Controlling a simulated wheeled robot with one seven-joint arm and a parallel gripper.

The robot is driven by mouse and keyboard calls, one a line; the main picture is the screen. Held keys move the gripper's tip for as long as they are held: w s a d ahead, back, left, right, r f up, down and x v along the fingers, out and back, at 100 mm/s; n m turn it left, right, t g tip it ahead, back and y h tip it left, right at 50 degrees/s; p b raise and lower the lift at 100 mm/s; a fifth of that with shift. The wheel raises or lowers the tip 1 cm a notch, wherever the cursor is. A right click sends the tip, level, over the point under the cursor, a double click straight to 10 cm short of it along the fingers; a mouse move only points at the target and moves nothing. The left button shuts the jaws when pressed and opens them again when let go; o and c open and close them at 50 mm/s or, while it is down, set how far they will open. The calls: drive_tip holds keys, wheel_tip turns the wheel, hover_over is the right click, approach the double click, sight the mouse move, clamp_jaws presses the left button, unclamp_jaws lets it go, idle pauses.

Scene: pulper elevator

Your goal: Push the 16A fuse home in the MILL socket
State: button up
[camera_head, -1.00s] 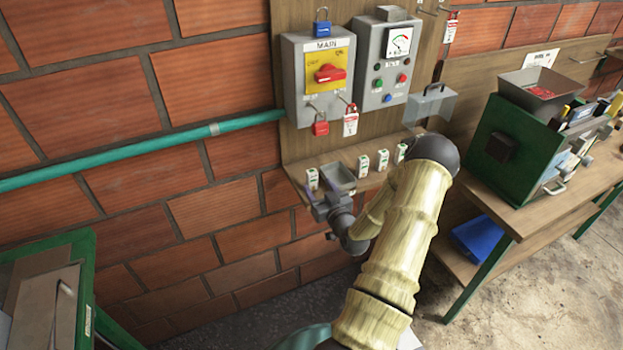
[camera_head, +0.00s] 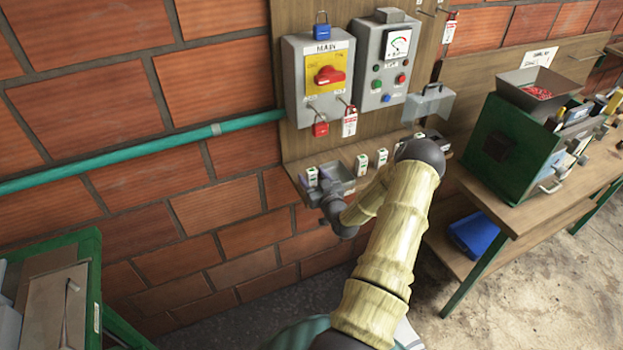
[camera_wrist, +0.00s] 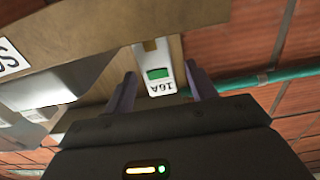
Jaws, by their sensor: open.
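In the wrist view the 16A fuse (camera_wrist: 158,72) is a white block with a green window, its label upside down. It lies between the two spread fingers of my gripper (camera_wrist: 161,68), with a gap on each side. In the head view my gripper (camera_head: 325,190) is at the left end of the wooden shelf, close to a small white fuse (camera_head: 311,177). I cannot make out a MILL label or the MILL socket in either view.
Several more white fuses (camera_head: 361,163) stand along the shelf to the right. A grey box with a yellow MAIN switch (camera_head: 326,75) and a meter box (camera_head: 388,62) hang above. A clear cover (camera_head: 429,104) juts out at their right. A green machine (camera_head: 515,145) stands on the right bench.

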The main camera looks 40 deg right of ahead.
drive_tip(key=c, duration=1.1)
drive_tip(key=shift+r, duration=0.15)
wheel_tip(320, 180, up, 10)
drive_tip(key=b, duration=0.3)
drive_tip(key=shift+f, duration=0.2)
